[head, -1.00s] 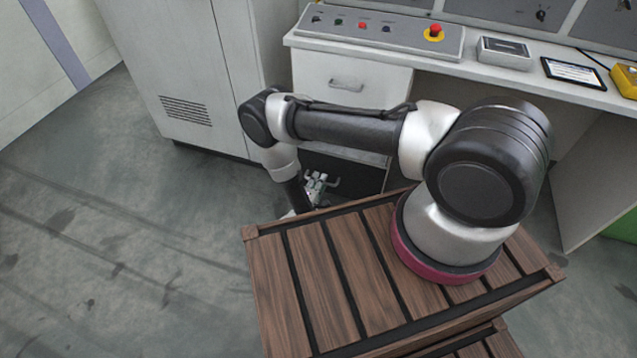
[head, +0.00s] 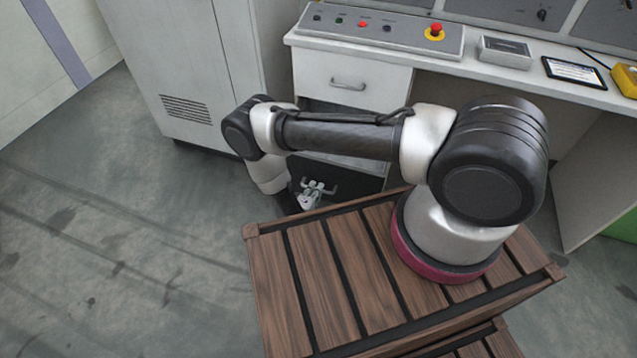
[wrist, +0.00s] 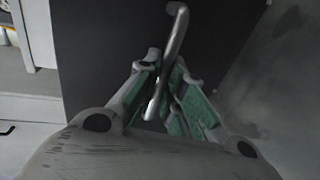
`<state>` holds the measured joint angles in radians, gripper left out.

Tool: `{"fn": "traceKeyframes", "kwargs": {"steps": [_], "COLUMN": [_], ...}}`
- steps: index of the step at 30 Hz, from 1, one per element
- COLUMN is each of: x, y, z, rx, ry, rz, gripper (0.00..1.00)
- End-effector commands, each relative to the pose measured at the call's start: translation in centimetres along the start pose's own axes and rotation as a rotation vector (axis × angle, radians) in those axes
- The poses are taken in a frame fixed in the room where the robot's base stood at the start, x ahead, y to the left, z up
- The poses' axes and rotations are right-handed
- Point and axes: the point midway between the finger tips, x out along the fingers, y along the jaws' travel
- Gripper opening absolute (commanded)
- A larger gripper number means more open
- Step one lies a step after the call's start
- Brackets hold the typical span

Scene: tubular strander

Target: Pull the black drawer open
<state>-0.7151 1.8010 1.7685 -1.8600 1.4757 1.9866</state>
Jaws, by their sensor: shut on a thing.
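The black drawer (head: 352,178) is in the head view below the white drawer of the desk, largely hidden behind my arm. Its dark front (wrist: 105,40) fills the upper middle of the wrist view. A pale metal bar handle (wrist: 176,35) stands out from that front and looks slanted in the wrist view. My gripper (head: 320,188) is low in front of the drawer in the head view. In the wrist view its green-padded fingers (wrist: 168,97) are closed around the handle, one on each side.
A white drawer (head: 345,78) with its own handle is above, under the control panel (head: 385,28). A tall white cabinet (head: 185,75) stands on the left. My wooden-slatted base is close in front of the drawer. The grey floor (head: 120,230) at left is clear.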

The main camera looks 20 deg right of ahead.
Motion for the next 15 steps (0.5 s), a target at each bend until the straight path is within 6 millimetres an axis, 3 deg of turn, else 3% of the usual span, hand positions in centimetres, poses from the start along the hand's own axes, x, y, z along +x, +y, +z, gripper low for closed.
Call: {"fn": "traceKeyframes", "kwargs": {"steps": [3,6,15], "x": [-1.9,-2.6,-2.6], "y": [-0.6,-0.8,-0.8], "z": [-0.1,0.0,0.1], "rx": [-0.004,-0.002,-0.001], "ry": [0.007,0.005,0.001], "rz": [-0.006,-0.007,-0.008], "gripper": [0.0,0.0,0.0]}}
